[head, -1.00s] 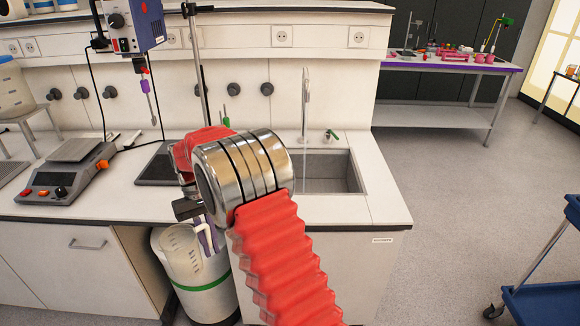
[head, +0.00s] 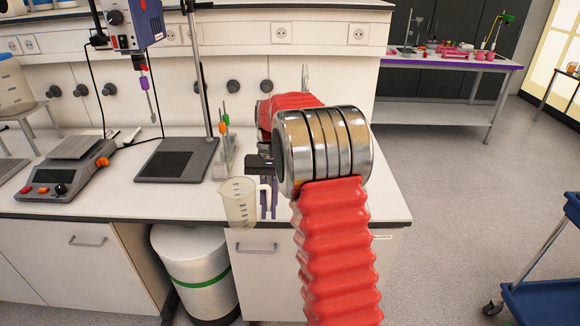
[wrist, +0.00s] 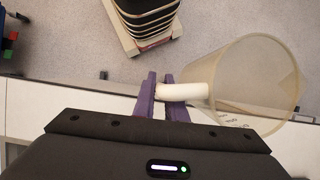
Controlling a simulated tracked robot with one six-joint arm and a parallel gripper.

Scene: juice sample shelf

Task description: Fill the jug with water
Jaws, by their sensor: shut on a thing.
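The jug (head: 239,203) is a clear, upright measuring jug with a pale handle. In the head view it is at the front edge of the counter, apparently held in front of it. My gripper (head: 268,205) is shut on the jug's handle. In the wrist view, the purple fingers of my gripper (wrist: 166,90) close around the white handle, and the jug (wrist: 255,85) extends to the right. The jug looks empty. The sink and most of the tap (head: 305,78) are hidden behind my arm in the head view.
A rack with colored-handled tools (head: 225,150) stands on the counter behind the jug. A stand with a dark base plate (head: 177,160) and a hotplate-like device (head: 62,178) are to the left. A white bin with a green band (head: 197,270) stands below. A blue cart (head: 548,270) is at right.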

